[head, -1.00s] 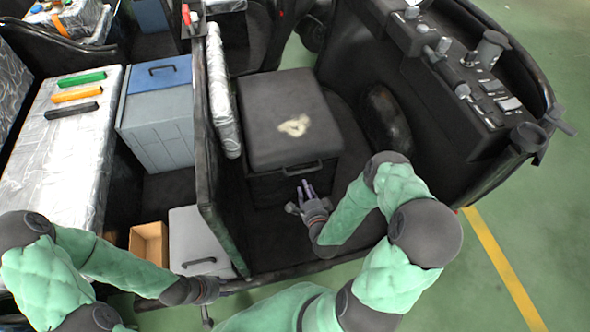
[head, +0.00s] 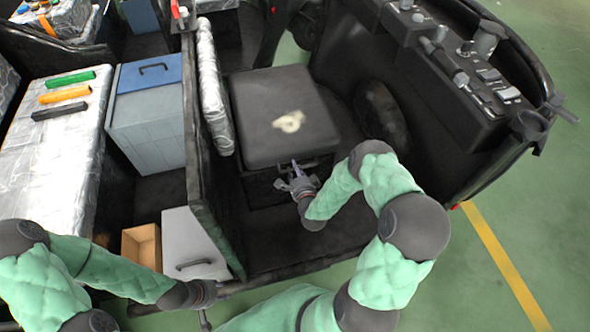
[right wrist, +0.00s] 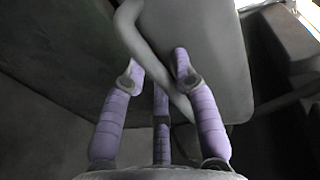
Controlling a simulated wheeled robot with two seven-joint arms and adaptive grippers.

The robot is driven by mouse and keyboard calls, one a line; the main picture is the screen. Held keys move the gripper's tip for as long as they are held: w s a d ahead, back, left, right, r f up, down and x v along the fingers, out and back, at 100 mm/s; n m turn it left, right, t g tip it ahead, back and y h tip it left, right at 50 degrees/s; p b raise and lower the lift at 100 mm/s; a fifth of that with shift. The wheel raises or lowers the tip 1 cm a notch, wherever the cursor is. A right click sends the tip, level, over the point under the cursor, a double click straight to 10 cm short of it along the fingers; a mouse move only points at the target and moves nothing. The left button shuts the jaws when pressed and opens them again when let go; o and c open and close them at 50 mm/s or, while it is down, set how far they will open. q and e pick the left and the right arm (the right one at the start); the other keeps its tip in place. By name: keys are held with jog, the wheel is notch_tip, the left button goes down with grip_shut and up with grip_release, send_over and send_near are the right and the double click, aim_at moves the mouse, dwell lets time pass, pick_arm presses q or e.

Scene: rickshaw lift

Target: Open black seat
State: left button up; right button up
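The black seat (head: 270,108) is a dark box-shaped seat with a pale worn patch on its flat top; its lid looks down. A handle (head: 322,163) runs along its front edge, partly hidden by my right gripper. My right gripper (head: 295,172) is at the handle with its purple fingers pointing at it. In the right wrist view the grey handle (right wrist: 150,58) crosses between the spread fingers (right wrist: 158,66); I cannot tell if they touch it. My left gripper (head: 207,292) is low at the vehicle's near edge, away from the seat; its fingers are unclear.
A dark partition (head: 204,170) stands left of the seat. Beyond it are a grey box with a blue lid (head: 148,110), an open cardboard box (head: 143,246) and a grey case (head: 190,240). The control console (head: 455,75) is at the right.

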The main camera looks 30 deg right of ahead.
grip_shut()
